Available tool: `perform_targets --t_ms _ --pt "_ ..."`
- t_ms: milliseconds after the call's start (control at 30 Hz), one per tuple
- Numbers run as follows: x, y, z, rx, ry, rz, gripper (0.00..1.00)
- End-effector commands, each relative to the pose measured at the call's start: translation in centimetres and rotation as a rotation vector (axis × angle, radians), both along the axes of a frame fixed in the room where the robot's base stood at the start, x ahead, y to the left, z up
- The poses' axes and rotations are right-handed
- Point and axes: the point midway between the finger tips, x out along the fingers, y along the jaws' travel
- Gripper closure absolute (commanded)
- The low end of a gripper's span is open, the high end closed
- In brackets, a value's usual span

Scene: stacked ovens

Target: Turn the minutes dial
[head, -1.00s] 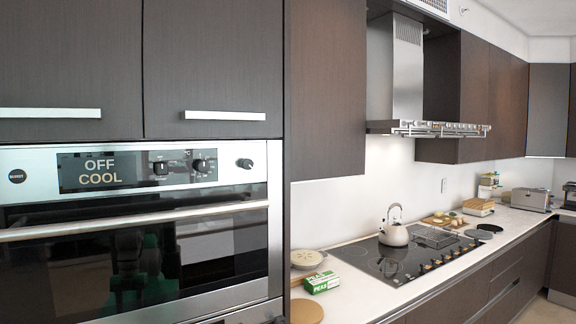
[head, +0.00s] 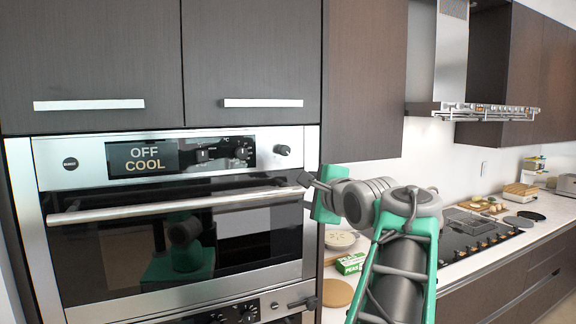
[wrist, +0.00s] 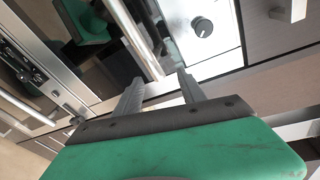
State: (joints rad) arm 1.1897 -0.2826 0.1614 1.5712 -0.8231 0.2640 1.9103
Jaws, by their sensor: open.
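The upper oven's control panel (head: 180,156) has a display reading OFF COOL. Two black knobs, the left one (head: 202,155) and the middle one (head: 241,152), sit on its black strip. A third knob (head: 283,150) sits on bare steel at the right. Their labels are too small to read, so I cannot tell which is the minutes dial. My gripper (head: 305,181) is just below and right of the third knob, apart from it, near the door handle's right end. In the wrist view my gripper (wrist: 161,78) has its fingers apart with nothing between; a round knob (wrist: 203,27) on steel lies beyond them.
The upper oven's long handle (head: 180,205) sticks out below the panel. A second oven with knobs (head: 248,313) is underneath. Cabinet handles (head: 262,103) are above. A counter with a green box (head: 350,264) and a cooktop is to the right.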

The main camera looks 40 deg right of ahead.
Motion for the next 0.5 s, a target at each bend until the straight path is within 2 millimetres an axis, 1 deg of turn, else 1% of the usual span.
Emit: perform_targets --t_ms 33,100,167,233,333,500 --pt "-0.1 0.3 2.8 0.067 -0.092 0.009 0.52" --pt "-0.2 1.1 5.6 0.159 -0.194 0.034 0.52" --pt "-0.2 1.6 7.1 0.214 -0.247 0.054 0.52" --pt "0.0 1.9 7.9 0.251 -0.275 0.068 0.52" --pt "1.0 1.8 8.2 0.264 -0.284 0.074 0.52" --pt "4.3 0.9 8.2 0.264 -0.282 0.074 0.52"
